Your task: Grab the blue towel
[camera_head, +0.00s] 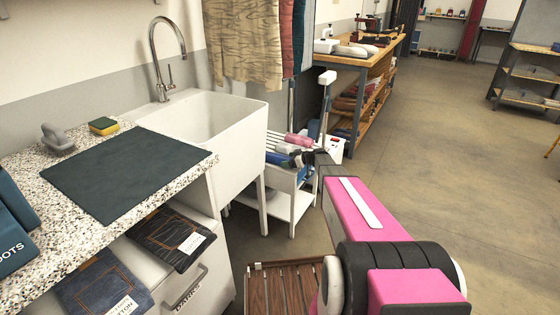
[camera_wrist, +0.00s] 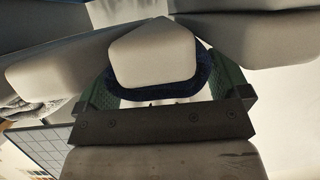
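A low white rack (camera_head: 290,193) beside the sink holds rolled towels. A blue towel (camera_head: 277,159) lies at its front, next to pale grey rolls and a pink roll (camera_head: 298,139). My gripper (camera_head: 303,158) is small and dark at the right end of these rolls. In the wrist view, my gripper (camera_wrist: 160,85) has its green-padded fingers wide apart. A dark blue fuzzy piece (camera_wrist: 205,75), seemingly the blue towel, lies between them, around a pale grey block (camera_wrist: 153,55). I cannot tell whether the pads press on it.
The white sink (camera_head: 225,125) stands left of the rack. A speckled counter (camera_head: 180,150) with a dark mat (camera_head: 125,168) is at the left. Hanging cloths (camera_head: 245,40) are behind. A wooden workbench (camera_head: 375,60) stands at the back.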

